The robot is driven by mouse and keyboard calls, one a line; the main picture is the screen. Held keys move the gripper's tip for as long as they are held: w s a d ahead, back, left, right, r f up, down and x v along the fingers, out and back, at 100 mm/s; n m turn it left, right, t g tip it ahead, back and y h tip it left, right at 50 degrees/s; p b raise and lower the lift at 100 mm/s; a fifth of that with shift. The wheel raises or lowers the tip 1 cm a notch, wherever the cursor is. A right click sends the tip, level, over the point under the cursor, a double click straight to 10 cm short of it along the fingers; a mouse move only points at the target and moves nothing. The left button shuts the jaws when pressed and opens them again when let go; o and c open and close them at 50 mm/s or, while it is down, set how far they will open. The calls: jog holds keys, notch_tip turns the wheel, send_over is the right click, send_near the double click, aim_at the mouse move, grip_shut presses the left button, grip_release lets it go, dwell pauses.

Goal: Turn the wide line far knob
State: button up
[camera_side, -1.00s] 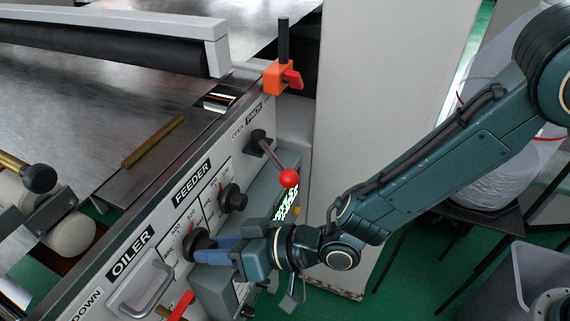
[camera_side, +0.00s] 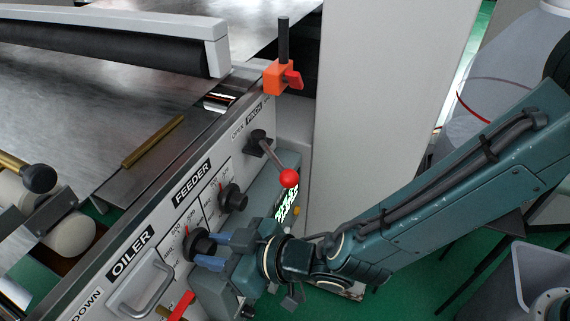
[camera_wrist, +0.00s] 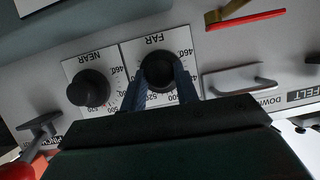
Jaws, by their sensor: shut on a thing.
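The far knob (camera_side: 197,241) is a round black dial on a white scale plate of the grey side panel. In the wrist view the far knob (camera_wrist: 158,69) sits below an upside-down "FAR" label, with scale numbers around it. My gripper (camera_side: 208,250) has its blue fingers shut on this knob from either side. In the wrist view the fingers of my gripper (camera_wrist: 161,77) flank the knob and hide part of its scale. The knob's pointer cannot be made out clearly.
The near knob (camera_wrist: 89,88) is close beside it; it also shows in the side view (camera_side: 232,198). A red-ball lever (camera_side: 289,178) sticks out farther along. A metal handle (camera_side: 140,286) and red lever (camera_side: 180,306) are on the other side.

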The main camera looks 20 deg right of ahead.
jog(key=shift+a+n+t+h, duration=0.1)
jog(key=shift+n+t+h, duration=0.3)
jog(key=shift+n, duration=0.3)
jog(key=o, duration=1)
jog(key=shift+s+r, duration=0.1)
jog(key=shift+s, duration=0.1)
jog(key=shift+v, duration=1)
jog(key=shift+s+d+r, duration=0.3)
jog(key=shift+r, duration=1.05)
jog(key=shift+s+d+r, duration=0.3)
jog(key=shift+d+r, duration=0.05)
jog(key=shift+r, duration=1)
jog(key=shift+s+d+r, duration=0.3)
jog(key=shift+r, duration=1)
